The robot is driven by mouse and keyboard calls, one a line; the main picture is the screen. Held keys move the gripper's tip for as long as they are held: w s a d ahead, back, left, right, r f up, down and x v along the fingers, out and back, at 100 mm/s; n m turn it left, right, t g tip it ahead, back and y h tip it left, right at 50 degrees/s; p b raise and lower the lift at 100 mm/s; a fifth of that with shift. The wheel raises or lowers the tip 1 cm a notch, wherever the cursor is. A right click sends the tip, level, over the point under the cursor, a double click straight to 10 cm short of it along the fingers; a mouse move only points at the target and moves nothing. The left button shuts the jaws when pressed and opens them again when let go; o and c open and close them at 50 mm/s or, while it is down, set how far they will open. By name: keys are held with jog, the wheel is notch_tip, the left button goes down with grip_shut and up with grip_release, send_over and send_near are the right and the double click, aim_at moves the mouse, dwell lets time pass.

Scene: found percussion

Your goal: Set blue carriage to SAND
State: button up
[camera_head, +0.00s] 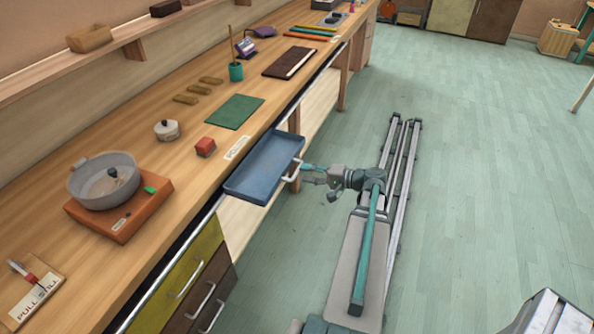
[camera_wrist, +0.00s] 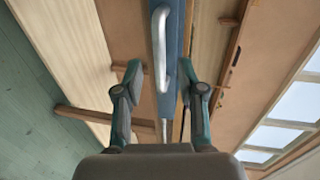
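The blue carriage (camera_head: 262,172) is a shallow blue tray on the rail along the bench's front edge, with a pale bar handle (camera_head: 293,171) facing the floor side. In the wrist view the carriage (camera_wrist: 174,40) is seen edge-on, with its handle (camera_wrist: 158,50) upright in the picture. My gripper (camera_head: 306,172) is at the handle. In the wrist view my gripper (camera_wrist: 159,68) is open, one finger on each side of the handle, with gaps visible. A white label (camera_head: 237,148) lies on the bench behind the carriage; its text is too small to read.
Drawers (camera_head: 195,285) with handles are under the bench at the lower left. The rail's front edge is clear on both sides of the carriage.

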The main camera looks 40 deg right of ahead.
aim_at(297, 171)
jog(key=shift+p+x, duration=0.4)
jog(key=shift+x, duration=1.75)
grip_shut()
